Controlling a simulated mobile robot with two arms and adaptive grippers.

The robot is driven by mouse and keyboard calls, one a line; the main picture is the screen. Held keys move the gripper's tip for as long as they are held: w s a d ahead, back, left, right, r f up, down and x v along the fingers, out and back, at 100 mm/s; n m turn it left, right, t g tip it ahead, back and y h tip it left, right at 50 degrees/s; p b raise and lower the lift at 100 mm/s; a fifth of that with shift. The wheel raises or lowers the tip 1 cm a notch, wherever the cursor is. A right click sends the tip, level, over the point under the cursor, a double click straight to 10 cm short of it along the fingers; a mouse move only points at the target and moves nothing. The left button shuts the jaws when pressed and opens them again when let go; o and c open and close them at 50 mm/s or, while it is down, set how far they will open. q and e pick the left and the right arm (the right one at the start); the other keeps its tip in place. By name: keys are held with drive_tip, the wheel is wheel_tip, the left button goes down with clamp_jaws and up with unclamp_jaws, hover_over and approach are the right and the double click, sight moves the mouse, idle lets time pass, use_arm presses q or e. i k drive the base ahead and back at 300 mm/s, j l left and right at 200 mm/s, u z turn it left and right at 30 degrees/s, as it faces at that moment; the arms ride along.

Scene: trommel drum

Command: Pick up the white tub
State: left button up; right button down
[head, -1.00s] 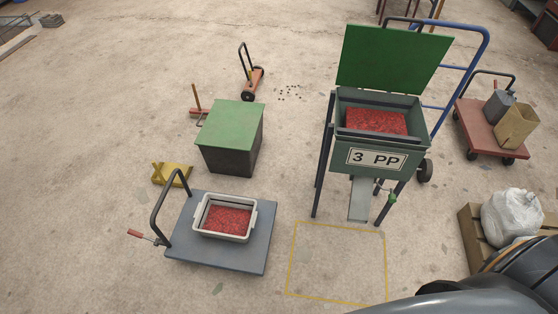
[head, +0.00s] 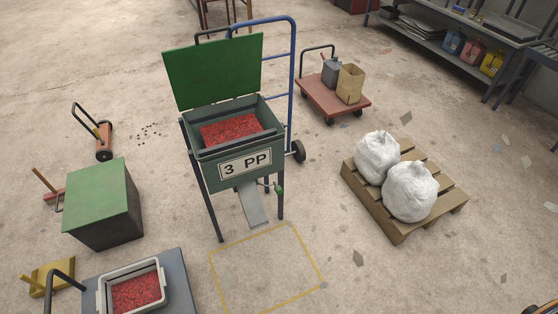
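The white tub (head: 104,288), a pale rectangular tub with side handles, is at the lower left of the head view. It holds red granules (head: 136,292) and rests on a grey platform cart (head: 178,280) with a dark push handle (head: 62,284). The bottom edge of the picture cuts off the tub's near part and the cart. Neither of my grippers is in view, so nothing shows whether they are open or shut.
A green hopper (head: 226,171) marked "3 PP" with red granules stands centre, a yellow floor outline (head: 212,270) before it. A green-topped box (head: 100,205) is left. A pallet (head: 398,231) with white sacks (head: 410,192) and a red cart (head: 322,97) are right.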

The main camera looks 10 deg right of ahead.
sight(138, 288)
drive_tip(key=u, duration=1.45)
drive_tip(key=i+j+z, duration=0.2)
drive_tip(key=i+j, duration=0.2)
drive_tip(key=j, duration=0.2)
drive_tip(key=i+j+z, duration=0.1)
drive_tip(key=j, duration=0.25)
drive_tip(key=i+j+z, duration=0.2)
drive_tip(key=i+j, duration=0.15)
drive_tip(key=j, duration=0.35)
